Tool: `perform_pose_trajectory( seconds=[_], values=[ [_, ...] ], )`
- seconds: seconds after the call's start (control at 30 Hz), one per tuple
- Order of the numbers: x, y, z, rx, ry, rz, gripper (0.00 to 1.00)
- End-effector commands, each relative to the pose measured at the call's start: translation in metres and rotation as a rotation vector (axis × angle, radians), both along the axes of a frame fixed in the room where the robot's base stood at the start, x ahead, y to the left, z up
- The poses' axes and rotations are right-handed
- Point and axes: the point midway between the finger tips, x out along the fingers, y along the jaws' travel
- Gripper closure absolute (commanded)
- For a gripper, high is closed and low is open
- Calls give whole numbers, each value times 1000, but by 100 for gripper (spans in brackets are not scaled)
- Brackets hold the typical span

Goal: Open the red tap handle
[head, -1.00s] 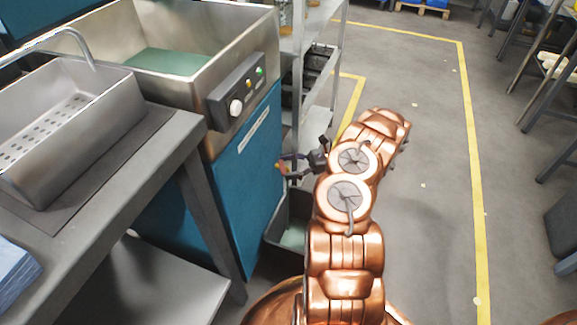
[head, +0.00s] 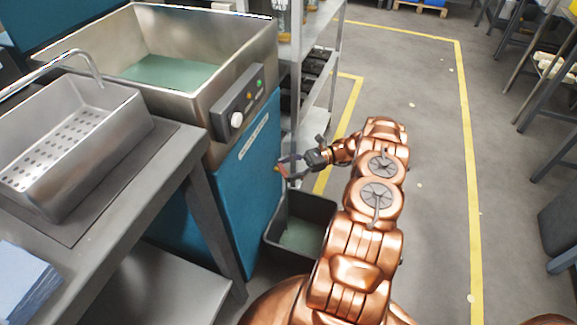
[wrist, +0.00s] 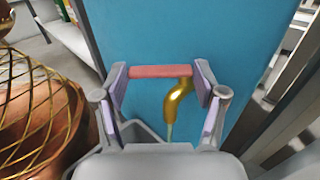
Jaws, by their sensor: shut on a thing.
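The red tap handle (wrist: 160,71) is a bar lying level in the wrist view, in front of a blue panel. My gripper (wrist: 160,84) is shut on it, with one finger pad at each end of the bar. The brass spout (wrist: 177,96) curves down below the handle's right part. A thin pale streak shows under its mouth, perhaps liquid. In the head view my gripper (head: 282,168) is at the right side of the blue cabinet, and the handle is only a small reddish spot there.
The blue cabinet (head: 245,185) carries a steel basin (head: 215,95) with green liquid. A dark bin (head: 275,240) with greenish contents stands on the floor below my gripper. A metal shelf rack (head: 325,65) stands just behind. Floor to the right is open.

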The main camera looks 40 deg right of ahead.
Motion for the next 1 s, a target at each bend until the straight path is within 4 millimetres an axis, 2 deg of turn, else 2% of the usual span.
perform_pose_trajectory(
  seconds=[0.87,0.9,1.0],
  values=[
    [1,-1,0,1,-1,31,64],
    [1,-1,0,1,-1,31,25],
    [1,-1,0,0,-1,31,15]
  ],
)
